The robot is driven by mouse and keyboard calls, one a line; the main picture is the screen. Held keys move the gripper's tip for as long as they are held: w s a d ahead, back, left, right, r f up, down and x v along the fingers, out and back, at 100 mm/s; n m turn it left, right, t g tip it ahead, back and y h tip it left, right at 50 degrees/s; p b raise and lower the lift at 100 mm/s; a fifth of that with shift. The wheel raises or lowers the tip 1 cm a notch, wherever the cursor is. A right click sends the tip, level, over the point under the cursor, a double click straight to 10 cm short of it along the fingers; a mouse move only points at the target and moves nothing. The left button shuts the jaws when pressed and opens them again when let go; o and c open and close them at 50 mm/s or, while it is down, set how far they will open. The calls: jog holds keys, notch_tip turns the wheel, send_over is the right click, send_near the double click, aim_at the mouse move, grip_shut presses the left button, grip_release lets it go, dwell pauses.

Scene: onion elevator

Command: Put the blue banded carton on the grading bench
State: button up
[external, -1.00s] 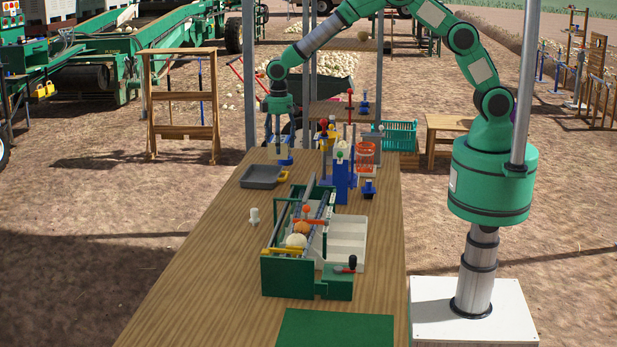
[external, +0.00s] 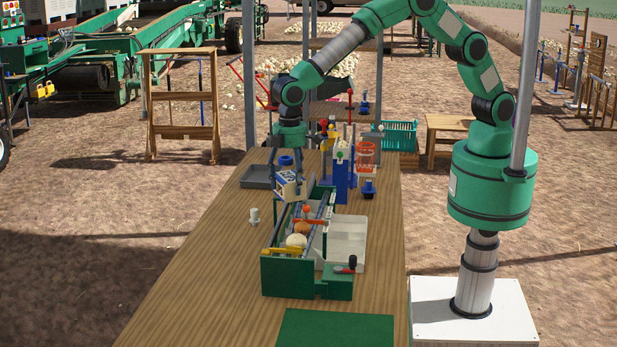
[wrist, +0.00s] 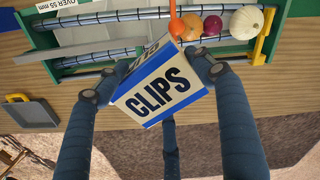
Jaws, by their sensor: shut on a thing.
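The blue banded carton (external: 287,187) is white with blue bands and, in the wrist view (wrist: 158,88), carries the word CLIPS. My gripper (external: 284,178) is shut on it, with a finger at either side in the wrist view (wrist: 152,86). The carton is tilted and held in the air near the far end of the green roller frame (external: 305,285). The wooden bench (external: 215,285) runs below it. The carton hides part of the rollers in the wrist view.
A grey tray (external: 255,178) lies on the bench behind the carton. Onions (external: 297,240) rest on the rollers, beside a white bin (external: 348,235). A blue stand (external: 342,178) is close on the right.

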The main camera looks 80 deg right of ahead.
jog(key=s+a+n+b, duration=0.2)
jog(key=s+a+n, duration=0.5)
jog(key=s+a, duration=2.35)
notch_tip(320, 180, down, 15)
jog(key=w, duration=0.1)
jog(key=shift+w+f, duration=0.15)
jog(key=shift+w+a+f+b, duration=0.1)
jog(key=shift+w+a+f, duration=0.15)
jog(key=shift+w+a, duration=1.55)
jog(key=shift+w+a+f+b, duration=0.2)
jog(key=shift+w+a, duration=0.7)
jog(key=shift+a, duration=1.85)
jog(key=shift+w+a+f+b, duration=0.1)
jog(key=shift+w+a+f, duration=0.2)
jog(key=shift+w+a, duration=1.5)
jog(key=shift+s+a, duration=0.45)
jog(key=shift+f, duration=0.1)
jog(key=shift+f, duration=1.65)
